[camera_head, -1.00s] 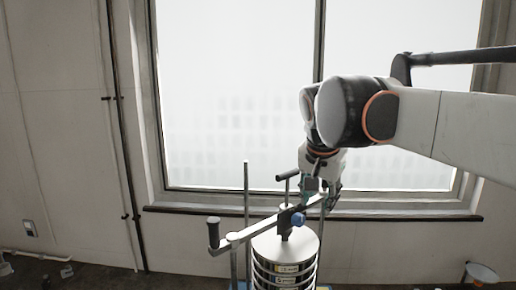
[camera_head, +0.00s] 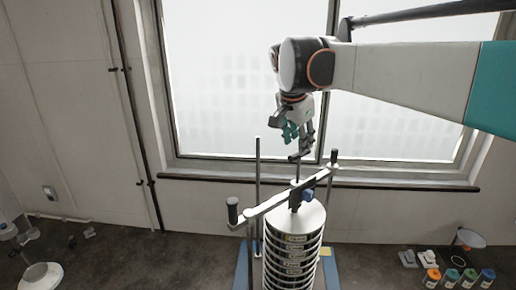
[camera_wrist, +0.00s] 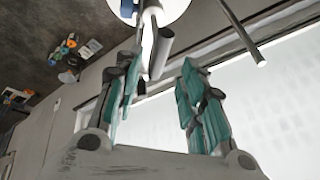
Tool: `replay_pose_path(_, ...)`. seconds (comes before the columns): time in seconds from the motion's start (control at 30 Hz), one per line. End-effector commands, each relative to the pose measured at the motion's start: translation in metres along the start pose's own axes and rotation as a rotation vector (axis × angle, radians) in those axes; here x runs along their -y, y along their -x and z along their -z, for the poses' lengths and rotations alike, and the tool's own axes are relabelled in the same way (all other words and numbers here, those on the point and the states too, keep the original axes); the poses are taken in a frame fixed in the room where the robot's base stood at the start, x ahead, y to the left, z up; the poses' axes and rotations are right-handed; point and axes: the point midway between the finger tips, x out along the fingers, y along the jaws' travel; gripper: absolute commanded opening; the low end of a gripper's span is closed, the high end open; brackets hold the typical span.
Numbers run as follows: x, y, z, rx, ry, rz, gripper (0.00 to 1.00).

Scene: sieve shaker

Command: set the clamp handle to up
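The sieve shaker's round stack of sieves (camera_head: 291,262) stands upright at the lower middle in the head view. A light clamp bar (camera_head: 264,207) crosses its top, with a black grip (camera_head: 233,211) at the left end and another (camera_head: 334,157) at the far right end. A blue knob (camera_head: 308,196) sits near the bar's middle. A thin rod with a short dark crosspiece (camera_head: 300,157) rises above it. Which part is the clamp handle is unclear. My gripper (camera_head: 298,140) is just above the crosspiece. In the wrist view its fingers are apart, with a grey cylinder (camera_wrist: 162,52) ahead between them.
A bare upright post (camera_head: 258,190) stands left of the rod. The window and sill (camera_head: 320,181) lie behind. Several coloured-lid jars (camera_head: 451,276) and a bowl (camera_head: 470,237) are at the lower right. Open space lies left of the stack.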

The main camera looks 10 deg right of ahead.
Motion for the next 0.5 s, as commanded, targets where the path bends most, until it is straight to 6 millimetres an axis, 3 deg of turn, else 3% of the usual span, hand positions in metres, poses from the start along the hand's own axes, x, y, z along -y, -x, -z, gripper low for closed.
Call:
replay_pose_path(0.2, 0.000, -0.040, 0.001, 0.000, 0.000, 0.000, 0.37)
replay_pose_path(0.5, 0.000, -0.068, 0.000, 0.000, 0.000, 0.001, 0.37)
